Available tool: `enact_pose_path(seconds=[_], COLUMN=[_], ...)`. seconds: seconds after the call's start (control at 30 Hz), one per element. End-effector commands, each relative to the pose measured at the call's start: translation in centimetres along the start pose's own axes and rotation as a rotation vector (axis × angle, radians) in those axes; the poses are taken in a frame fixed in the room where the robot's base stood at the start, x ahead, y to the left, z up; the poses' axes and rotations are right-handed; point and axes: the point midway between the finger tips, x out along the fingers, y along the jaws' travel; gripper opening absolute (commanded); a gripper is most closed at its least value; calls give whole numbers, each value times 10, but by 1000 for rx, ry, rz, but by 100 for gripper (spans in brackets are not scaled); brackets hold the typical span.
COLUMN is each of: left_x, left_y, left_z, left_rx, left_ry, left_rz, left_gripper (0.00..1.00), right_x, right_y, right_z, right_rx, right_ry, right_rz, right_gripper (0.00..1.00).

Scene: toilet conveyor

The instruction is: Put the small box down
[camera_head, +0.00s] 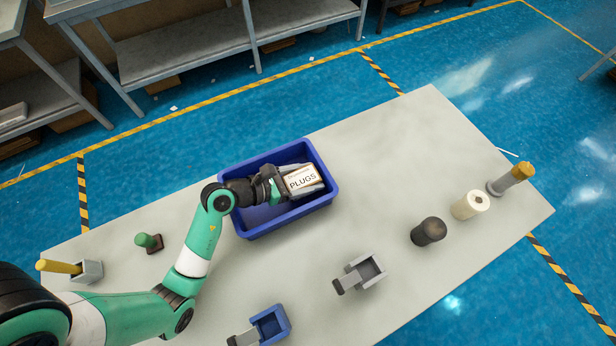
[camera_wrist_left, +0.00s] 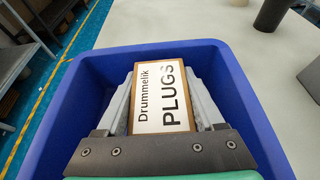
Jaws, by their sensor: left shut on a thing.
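The small box (camera_head: 302,179) is brown with a white label reading "Drummelik PLUGS". My left gripper (camera_head: 301,180) is shut on it, with one finger on each side. In the left wrist view the small box (camera_wrist_left: 162,97) sits between the fingers of the left gripper (camera_wrist_left: 163,95). Both are over the blue bin (camera_head: 281,152), whose walls surround them in the left wrist view (camera_wrist_left: 232,75). I cannot tell whether the box touches the bin's floor. My right gripper does not show.
The bin stands on a grey table (camera_head: 400,130). To its right are a dark cylinder (camera_head: 428,231), a cream roll (camera_head: 470,205) and a yellow-topped item (camera_head: 512,178). A grey holder (camera_head: 362,273) and a small blue one (camera_head: 268,326) are in front. A green-knobbed item (camera_head: 148,242) is left.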

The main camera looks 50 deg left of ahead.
Motion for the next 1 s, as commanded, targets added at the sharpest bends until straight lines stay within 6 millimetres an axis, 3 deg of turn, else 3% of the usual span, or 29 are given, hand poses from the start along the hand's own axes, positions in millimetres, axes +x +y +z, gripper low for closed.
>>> enact_pose_path(seconds=[0.1, 0.13, 0.3, 0.73, 0.87, 1.0], left_x=[1, 1, 1, -2, -22, -56], left_y=[0, 0, 0, 0, 2, 2], left_z=[-2, -2, -2, 2, 3, 3], left_rx=[0, 0, 0, 0, -3, -4], left_ry=[0, 0, 0, 0, 2, 2], left_rz=[0, 0, 0, 1, 4, 7], left_gripper=[7, 72, 100, 100, 100, 100], right_x=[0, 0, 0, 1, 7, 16], right_y=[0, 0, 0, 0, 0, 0], right_z=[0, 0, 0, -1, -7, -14], right_rx=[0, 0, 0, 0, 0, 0], right_ry=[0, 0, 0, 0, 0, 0], right_rz=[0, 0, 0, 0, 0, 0], right_gripper=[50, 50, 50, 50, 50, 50])
